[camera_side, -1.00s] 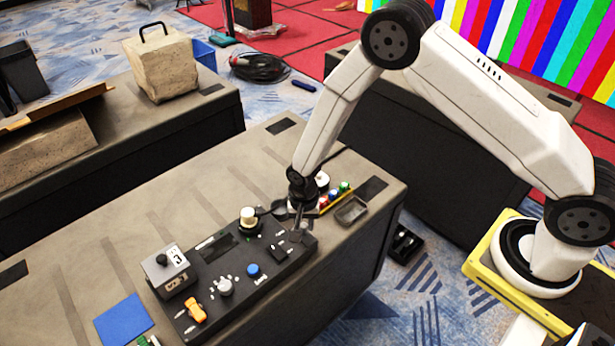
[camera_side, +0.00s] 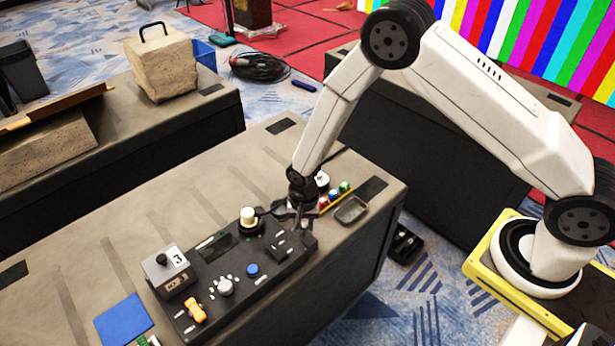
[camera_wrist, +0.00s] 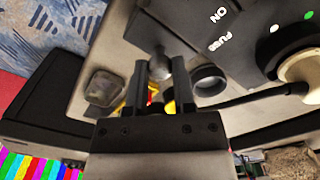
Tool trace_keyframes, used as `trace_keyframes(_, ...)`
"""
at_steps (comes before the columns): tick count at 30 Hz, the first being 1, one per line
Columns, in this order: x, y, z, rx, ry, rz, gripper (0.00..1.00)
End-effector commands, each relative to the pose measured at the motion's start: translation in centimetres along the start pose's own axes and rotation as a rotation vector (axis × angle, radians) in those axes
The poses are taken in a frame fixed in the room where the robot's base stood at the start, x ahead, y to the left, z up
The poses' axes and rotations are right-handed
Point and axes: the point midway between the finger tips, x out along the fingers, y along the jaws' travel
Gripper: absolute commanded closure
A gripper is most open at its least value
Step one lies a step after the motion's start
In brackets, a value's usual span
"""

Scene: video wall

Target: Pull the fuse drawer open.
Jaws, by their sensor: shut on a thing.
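The black control panel (camera_side: 240,285) lies along the front of the grey case. In the wrist view the panel (camera_wrist: 205,15) carries the printed words FUSE and ON. My gripper (camera_side: 302,222) is at the panel's right end, pointing down. In the wrist view my gripper (camera_wrist: 160,72) is shut on a rounded grey knob (camera_wrist: 159,66), which shows between the two dark fingertips, just beside the panel edge near FUSE. The fuse drawer's body is hidden or too small to make out, so I cannot tell how far out it is.
A small grey tray (camera_side: 351,210) and several coloured pieces (camera_side: 335,194) lie right of my gripper. A cream knob (camera_side: 248,217) with a dark cable stands to its left. A blue button (camera_side: 252,270), an orange switch (camera_side: 196,311) and a numbered box (camera_side: 172,270) are further left.

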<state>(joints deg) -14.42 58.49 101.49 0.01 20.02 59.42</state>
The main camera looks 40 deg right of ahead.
Motion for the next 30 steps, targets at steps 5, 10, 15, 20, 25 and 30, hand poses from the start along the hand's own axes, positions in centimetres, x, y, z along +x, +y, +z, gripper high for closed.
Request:
trace_keyframes(5, 0.0, 0.0, 0.0, 0.0, 0.0, 0.0, 1.0)
trace_keyframes(10, 0.0, 0.1, -0.1, 0.0, 0.0, 0.0, 1.0)
trace_keyframes(15, 0.0, 1.2, -1.2, 0.004, 0.0, 0.0, 1.0)
trace_keyframes(20, 0.0, 3.1, -3.2, 0.006, 0.0, 0.001, 1.0)
trace_keyframes(25, 0.0, 4.7, -4.8, 0.004, 0.0, 0.0, 1.0)
trace_keyframes(30, 0.0, 5.2, -5.2, 0.0, 0.0, 0.0, 1.0)
